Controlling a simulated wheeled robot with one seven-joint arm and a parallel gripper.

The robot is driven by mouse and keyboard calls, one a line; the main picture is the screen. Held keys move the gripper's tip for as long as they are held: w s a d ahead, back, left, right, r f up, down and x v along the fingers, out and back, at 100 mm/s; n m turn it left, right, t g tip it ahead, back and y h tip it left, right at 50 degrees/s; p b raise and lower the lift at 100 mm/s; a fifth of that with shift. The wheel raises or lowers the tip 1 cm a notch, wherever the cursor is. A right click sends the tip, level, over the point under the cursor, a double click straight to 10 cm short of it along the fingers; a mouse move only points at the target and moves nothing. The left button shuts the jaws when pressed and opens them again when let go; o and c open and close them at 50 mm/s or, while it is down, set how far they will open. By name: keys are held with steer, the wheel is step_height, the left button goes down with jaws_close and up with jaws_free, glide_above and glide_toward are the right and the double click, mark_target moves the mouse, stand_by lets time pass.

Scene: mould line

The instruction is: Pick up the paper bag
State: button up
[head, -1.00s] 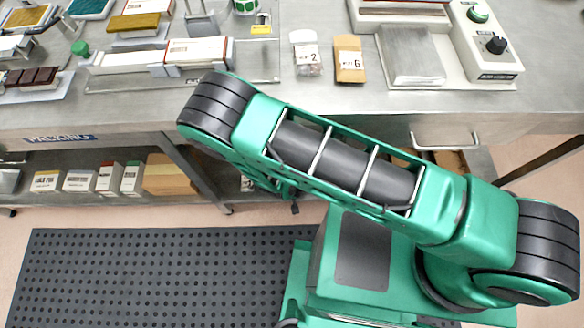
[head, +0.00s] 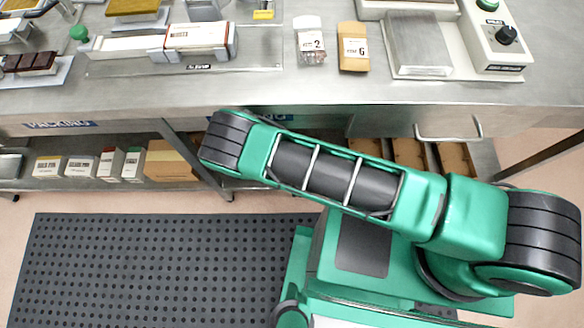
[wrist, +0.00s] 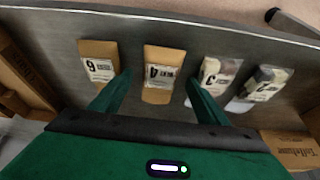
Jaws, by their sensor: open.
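In the wrist view a brown paper bag with a white label reading 4 (wrist: 160,88) lies flat on a grey metal surface, between and beyond the fingertips of my gripper (wrist: 157,80). My gripper is open and empty, its two green fingers apart. A second brown paper bag labelled 6 (wrist: 98,62) lies left of it. In the head view a brown bag (head: 353,47) lies on the worktop; my gripper is hidden there behind my arm.
Two clear bags (wrist: 215,78) (wrist: 262,88) lie right of the brown ones in the wrist view. A cardboard box (wrist: 290,148) is at lower right. In the head view a clear bag (head: 310,42) lies beside the brown bag, and a control box (head: 500,40) stands right.

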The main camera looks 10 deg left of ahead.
steer(key=shift+w+f, duration=0.15)
steer(key=shift+f, duration=0.25)
steer(key=c, duration=1.1)
steer(key=shift+c, duration=0.2)
steer(key=shift+a+r, duration=0.1)
